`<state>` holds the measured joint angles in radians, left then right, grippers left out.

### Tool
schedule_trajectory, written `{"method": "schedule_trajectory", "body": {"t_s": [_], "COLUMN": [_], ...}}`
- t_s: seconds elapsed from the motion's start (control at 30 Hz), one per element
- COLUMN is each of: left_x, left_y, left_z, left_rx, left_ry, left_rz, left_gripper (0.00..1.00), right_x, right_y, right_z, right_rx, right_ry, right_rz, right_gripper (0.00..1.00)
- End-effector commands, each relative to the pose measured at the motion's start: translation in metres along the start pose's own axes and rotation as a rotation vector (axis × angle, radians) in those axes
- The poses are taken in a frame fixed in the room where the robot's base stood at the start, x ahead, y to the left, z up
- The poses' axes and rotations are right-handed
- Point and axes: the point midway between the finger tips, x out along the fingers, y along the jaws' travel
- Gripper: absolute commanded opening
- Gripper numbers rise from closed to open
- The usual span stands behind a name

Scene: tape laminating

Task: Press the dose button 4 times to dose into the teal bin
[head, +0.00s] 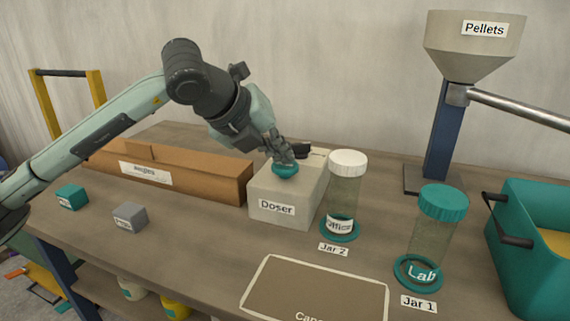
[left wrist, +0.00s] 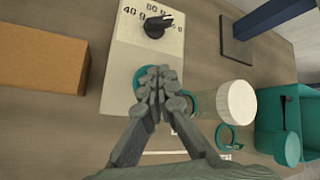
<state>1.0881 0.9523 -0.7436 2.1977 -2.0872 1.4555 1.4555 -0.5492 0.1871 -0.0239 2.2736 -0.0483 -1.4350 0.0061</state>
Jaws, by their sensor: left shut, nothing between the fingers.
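The doser (head: 285,207) is a pale box with a front label, in the middle of the table. Its teal dose button (head: 286,171) is on top, partly covered by my left gripper (head: 284,160). My left gripper is shut and empty, with its fingertips at the button; I cannot tell how far the button is pressed. In the left wrist view, the button (left wrist: 141,80) shows behind the fingers (left wrist: 158,80), and a black dial (left wrist: 157,25) sits beside it on the doser. The teal bin (head: 515,255) stands at the right edge, with yellowish contents. My right gripper is not in view.
Jar 2 (head: 345,185) with a white lid stands just right of the doser; Jar 1 (head: 436,215) with a teal lid is farther right. A pellet hopper (head: 474,50) is behind. A brown box (head: 200,172) lies left of the doser. Small teal (head: 71,196) and grey (head: 130,216) blocks lie front left.

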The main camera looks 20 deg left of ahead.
Motion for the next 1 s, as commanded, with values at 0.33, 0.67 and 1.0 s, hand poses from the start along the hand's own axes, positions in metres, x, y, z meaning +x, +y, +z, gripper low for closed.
{"method": "schedule_trajectory", "body": {"t_s": [0.33,0.67,1.0], "left_x": [0.003,0.003,-0.009], "left_y": [0.002,0.002,-0.007], "left_z": [-0.003,-0.003,0.006], "left_rx": [0.000,0.000,0.000], "left_ry": [0.002,0.003,0.001], "left_rz": [0.001,0.001,-0.001], "left_gripper": [0.00,0.00,0.00], "right_x": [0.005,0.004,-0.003], "right_y": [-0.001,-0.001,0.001], "right_z": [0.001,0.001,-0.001], "right_rx": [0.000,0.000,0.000], "right_ry": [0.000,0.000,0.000], "right_rz": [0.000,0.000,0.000], "right_gripper": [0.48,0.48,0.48]}}
